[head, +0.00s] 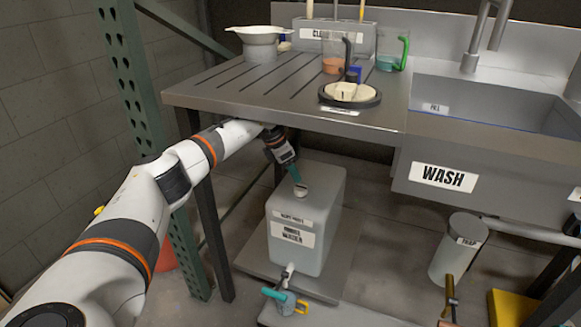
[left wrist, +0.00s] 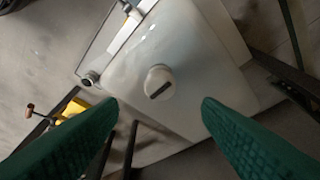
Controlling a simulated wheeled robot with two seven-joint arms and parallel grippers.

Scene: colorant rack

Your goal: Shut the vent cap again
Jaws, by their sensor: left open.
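The white vent cap (head: 300,190) sits on top of the pale, translucent labelled container (head: 322,205) on the floor below the counter. In the left wrist view, the cap (left wrist: 159,81) is round with a dark bar across its top, lying diagonally. I cannot tell from its look how tightly it is seated. My left gripper (head: 296,176) points down just above the cap. Its green fingers (left wrist: 158,110) are open, wide apart, with nothing between them. In the left wrist view the cap lies a little above the line between the fingertips. My right gripper is not in view.
A counter leg (head: 212,220) stands left. A grey canister (head: 452,255) stands right.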

